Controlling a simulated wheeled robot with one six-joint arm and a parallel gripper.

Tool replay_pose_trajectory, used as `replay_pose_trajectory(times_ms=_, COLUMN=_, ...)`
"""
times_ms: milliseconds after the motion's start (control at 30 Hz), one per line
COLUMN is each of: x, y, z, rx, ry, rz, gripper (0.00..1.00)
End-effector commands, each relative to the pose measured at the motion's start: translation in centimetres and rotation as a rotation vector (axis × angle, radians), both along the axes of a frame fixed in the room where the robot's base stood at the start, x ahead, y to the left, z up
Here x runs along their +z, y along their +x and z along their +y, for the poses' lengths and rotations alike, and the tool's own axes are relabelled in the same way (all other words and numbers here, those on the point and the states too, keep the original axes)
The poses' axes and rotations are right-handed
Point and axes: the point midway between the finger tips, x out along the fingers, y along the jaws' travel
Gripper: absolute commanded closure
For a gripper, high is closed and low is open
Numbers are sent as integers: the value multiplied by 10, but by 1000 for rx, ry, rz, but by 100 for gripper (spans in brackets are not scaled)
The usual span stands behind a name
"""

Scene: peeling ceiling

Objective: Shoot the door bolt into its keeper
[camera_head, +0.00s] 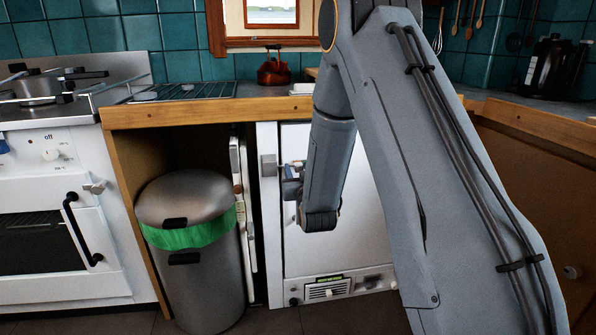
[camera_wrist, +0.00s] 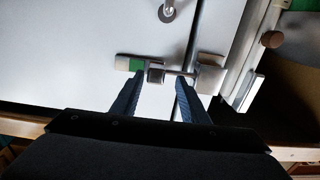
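The door bolt (camera_wrist: 155,73) is a metal slide with a dark block and a bare green patch on its plate, mounted on the white door (camera_head: 350,215). Its thin rod reaches across the door gap to the keeper (camera_wrist: 210,73), a metal block on the neighbouring panel. Whether the rod tip is inside the keeper, I cannot tell. The keeper also shows in the head view (camera_head: 268,166). My gripper (camera_wrist: 161,78) is open, its two fingers apart on either side of the dark block, with no clear grip on it. In the head view my arm partly hides the bolt.
A steel bin (camera_head: 195,275) with a green liner stands in the open bay left of the door. A wooden counter edge (camera_head: 210,111) runs above. A white oven (camera_head: 60,220) is at far left. A round metal knob (camera_wrist: 167,11) shows on the door.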

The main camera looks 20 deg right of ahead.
Motion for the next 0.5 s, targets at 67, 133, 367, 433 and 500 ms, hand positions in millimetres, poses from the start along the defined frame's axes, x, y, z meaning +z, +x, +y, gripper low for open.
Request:
replay_pose_trajectory(times_ms=67, x=0, y=0, z=-2, rx=-2, ry=0, rz=0, gripper=59)
replay_pose_trajectory(times_ms=133, x=0, y=0, z=-2, rx=-3, ry=0, rz=1, gripper=59)
replay_pose_trajectory(times_ms=367, x=0, y=-21, z=0, rx=-2, ry=0, rz=3, gripper=59)
replay_pose_trajectory(times_ms=433, x=0, y=-33, z=2, rx=-1, ry=0, rz=3, gripper=59)
replay_pose_trajectory(times_ms=500, x=0, y=-45, z=3, rx=-1, ry=0, rz=2, gripper=59)
